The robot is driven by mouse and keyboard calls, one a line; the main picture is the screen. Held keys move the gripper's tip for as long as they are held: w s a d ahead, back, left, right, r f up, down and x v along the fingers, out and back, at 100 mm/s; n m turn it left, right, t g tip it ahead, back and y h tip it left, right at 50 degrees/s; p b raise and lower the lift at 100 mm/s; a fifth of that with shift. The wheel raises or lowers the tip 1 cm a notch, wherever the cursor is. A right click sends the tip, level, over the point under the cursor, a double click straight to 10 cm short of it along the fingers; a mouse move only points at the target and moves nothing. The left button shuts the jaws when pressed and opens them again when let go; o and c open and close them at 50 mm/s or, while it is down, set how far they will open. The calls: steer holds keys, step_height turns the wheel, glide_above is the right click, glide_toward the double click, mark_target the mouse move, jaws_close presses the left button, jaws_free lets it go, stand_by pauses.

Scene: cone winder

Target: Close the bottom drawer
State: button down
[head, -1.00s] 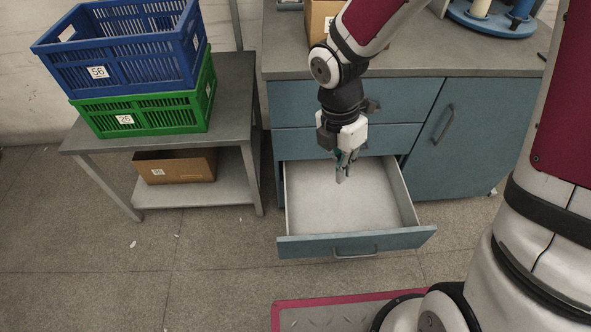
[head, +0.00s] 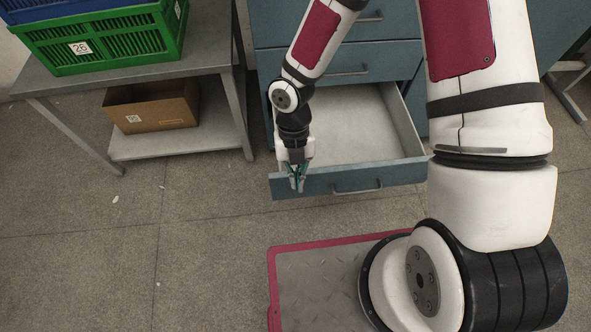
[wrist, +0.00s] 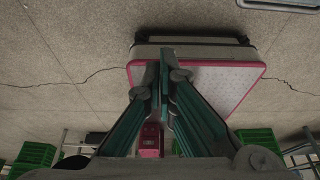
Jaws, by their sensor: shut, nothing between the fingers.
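The bottom drawer (head: 322,183) of the blue-grey cabinet stands pulled out, with its grey inside empty. Its front panel has a dark bar handle (head: 357,188) right of the middle. My gripper (head: 297,184) is shut and empty, pointing down at the left part of the drawer front. In the head view the fingers overlap the front panel; I cannot tell whether they touch it. In the wrist view the shut fingers (wrist: 165,75) point over the floor and my base plate. The drawer does not clearly show in the wrist view.
Two closed drawers (head: 345,62) sit above the open one. At left a grey table (head: 120,78) carries a green crate (head: 100,38) and a blue crate (head: 60,8); a cardboard box (head: 152,106) is on its lower shelf. The floor before the drawer is clear.

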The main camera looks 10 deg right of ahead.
steer(key=shift+w+f+b, duration=0.4)
steer(key=shift+f+b, duration=0.05)
steer(key=shift+f, duration=0.35)
steer(key=shift+w+f+b, duration=0.4)
steer(key=shift+f, duration=0.35)
steer(key=shift+w+f+b, duration=0.4)
steer(key=shift+f+b, duration=0.05)
steer(key=shift+f, duration=0.35)
